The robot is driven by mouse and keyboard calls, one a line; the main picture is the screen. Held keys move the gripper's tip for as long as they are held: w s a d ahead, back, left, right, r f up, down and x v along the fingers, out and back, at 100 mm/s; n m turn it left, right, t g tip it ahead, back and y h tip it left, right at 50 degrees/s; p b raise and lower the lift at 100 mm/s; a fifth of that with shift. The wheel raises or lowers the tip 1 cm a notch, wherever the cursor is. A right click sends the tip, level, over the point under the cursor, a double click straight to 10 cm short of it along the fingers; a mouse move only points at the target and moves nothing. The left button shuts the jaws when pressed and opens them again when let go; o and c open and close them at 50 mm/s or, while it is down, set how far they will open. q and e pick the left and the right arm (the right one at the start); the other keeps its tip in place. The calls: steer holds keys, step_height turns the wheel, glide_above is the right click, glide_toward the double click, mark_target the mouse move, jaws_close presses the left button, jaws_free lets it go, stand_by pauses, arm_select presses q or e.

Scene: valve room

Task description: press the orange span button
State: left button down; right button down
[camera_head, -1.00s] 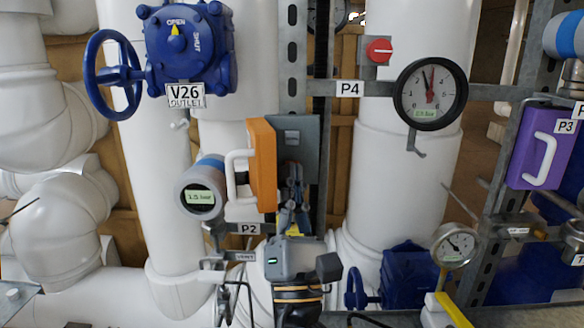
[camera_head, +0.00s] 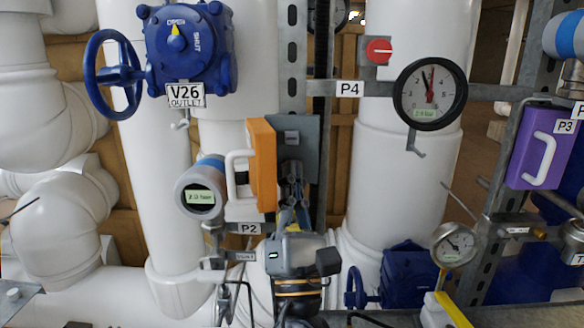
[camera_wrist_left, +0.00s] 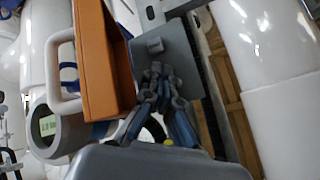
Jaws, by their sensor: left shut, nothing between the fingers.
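An orange cover (camera_head: 262,165) with a white handle stands open, edge-on, at the left side of a grey panel (camera_head: 308,135). The wrist view shows the same orange cover (camera_wrist_left: 97,60) and grey panel (camera_wrist_left: 180,55), with a small grey block (camera_wrist_left: 155,45) on the panel. My left gripper (camera_head: 291,168) is shut and empty in front of the panel, right of the cover. Its fingertips (camera_wrist_left: 155,72) are just below the grey block in the wrist view; I cannot tell if they touch the panel. I cannot make out a separate orange span button. My right gripper is not in view.
A P4 dial gauge (camera_head: 430,95), red knob (camera_head: 379,51) and purple box (camera_head: 540,147) are to the right. The blue V26 valve (camera_head: 188,45) is upper left.

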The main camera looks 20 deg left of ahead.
arm_select(q)
steer(key=shift+s, duration=0.15)
steer(key=shift+s+d, duration=0.25)
steer(key=shift+s, duration=0.5)
steer(key=shift+f, duration=0.1)
steer(key=s, duration=0.2)
steer(key=s+d+p, duration=0.1)
steer(key=s, duration=0.1)
steer(key=shift+s+d, duration=0.15)
steer(key=shift+s, duration=0.25)
stand_by(0.6)
